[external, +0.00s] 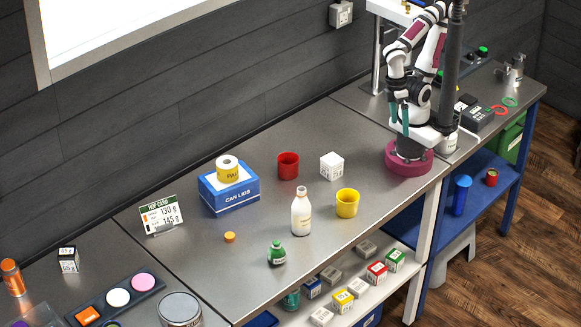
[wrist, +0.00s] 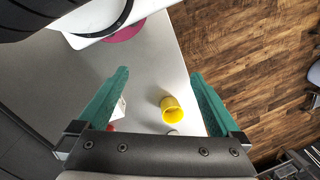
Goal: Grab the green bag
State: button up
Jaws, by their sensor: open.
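The green bag (external: 277,253) is a small, squat green item with a pale label. It stands near the front edge of the steel bench in the external view. I cannot make it out in the wrist view. My gripper (external: 399,120) is high at the right end of the bench, beside my base, far to the right of the green bag. Its two teal fingers also show in the wrist view (wrist: 158,74), spread wide with nothing between them.
A white bottle (external: 301,212) stands just behind and right of the bag. A yellow cup (external: 347,204), white box (external: 332,166), red cup (external: 288,165) and blue can-lids box (external: 229,190) stand around it. An orange cap (external: 229,237) lies left. Bare steel lies between.

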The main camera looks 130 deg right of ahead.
jog(key=shift+c, duration=0.5)
jog(key=w+d+n+g+h, duration=0.1)
jog(key=w+d+n+h, duration=0.3)
jog(key=w+n, duration=0.3)
jog(key=n+t+h, duration=0.8)
jog(key=n+t, duration=0.3)
jog(key=n, duration=1.4)
send_near(282, 247)
jog(key=x, duration=0.7)
jog(key=f+x, duration=0.1)
jog(key=x, duration=0.2)
jog(key=shift+s+d+f, duration=0.1)
jog(key=shift+s+f, duration=0.05)
jog(key=c, duration=1.4)
